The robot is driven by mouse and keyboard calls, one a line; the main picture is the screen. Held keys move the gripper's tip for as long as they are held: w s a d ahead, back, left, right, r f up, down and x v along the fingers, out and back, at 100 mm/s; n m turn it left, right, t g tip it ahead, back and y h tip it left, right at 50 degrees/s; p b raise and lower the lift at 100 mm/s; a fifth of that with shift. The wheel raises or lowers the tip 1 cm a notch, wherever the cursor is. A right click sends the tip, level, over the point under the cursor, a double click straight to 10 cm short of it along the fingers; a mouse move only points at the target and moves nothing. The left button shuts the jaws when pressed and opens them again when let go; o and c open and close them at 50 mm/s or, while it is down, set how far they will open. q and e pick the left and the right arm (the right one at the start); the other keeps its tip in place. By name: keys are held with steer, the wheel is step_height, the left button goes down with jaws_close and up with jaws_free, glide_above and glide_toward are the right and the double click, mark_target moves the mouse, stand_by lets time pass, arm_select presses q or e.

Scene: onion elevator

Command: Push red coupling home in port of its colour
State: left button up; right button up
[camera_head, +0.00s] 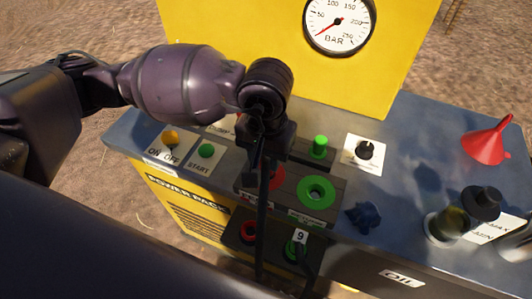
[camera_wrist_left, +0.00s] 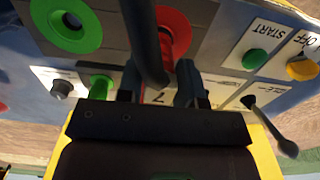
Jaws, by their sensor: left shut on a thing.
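My left gripper (camera_head: 262,152) is over the upper port block and is shut on a dark hose coupling. In the left wrist view its fingers (camera_wrist_left: 160,82) close on the coupling, by a white tag (camera_wrist_left: 158,97) marked 7. The dark hose (camera_wrist_left: 145,40) runs away from it and hangs down past the panel front in the head view (camera_head: 262,220). The red port (camera_head: 277,177) shows partly behind the gripper and hose; its red ring (camera_wrist_left: 176,30) also shows in the wrist view. Whether the coupling touches the port is hidden. My right gripper is not in view.
The green port (camera_head: 316,192) is just right of the red one. Below are a red ring (camera_head: 247,229) and a hose tagged 9 (camera_head: 300,237). A green peg (camera_head: 319,147), black knob (camera_head: 364,150), blue knob (camera_head: 362,215) and red funnel (camera_head: 487,143) stand rightward.

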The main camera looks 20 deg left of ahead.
arm_select(q)
steer(key=shift+f, duration=0.2)
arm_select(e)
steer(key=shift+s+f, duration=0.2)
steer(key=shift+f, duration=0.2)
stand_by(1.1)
arm_select(q)
steer(key=o, duration=1.1)
steer(key=shift+o, duration=0.7)
steer(key=o, duration=0.3)
steer(key=shift+r, duration=0.15)
steer(key=shift+r+p, duration=0.95)
steer(key=shift+r, duration=2.5)
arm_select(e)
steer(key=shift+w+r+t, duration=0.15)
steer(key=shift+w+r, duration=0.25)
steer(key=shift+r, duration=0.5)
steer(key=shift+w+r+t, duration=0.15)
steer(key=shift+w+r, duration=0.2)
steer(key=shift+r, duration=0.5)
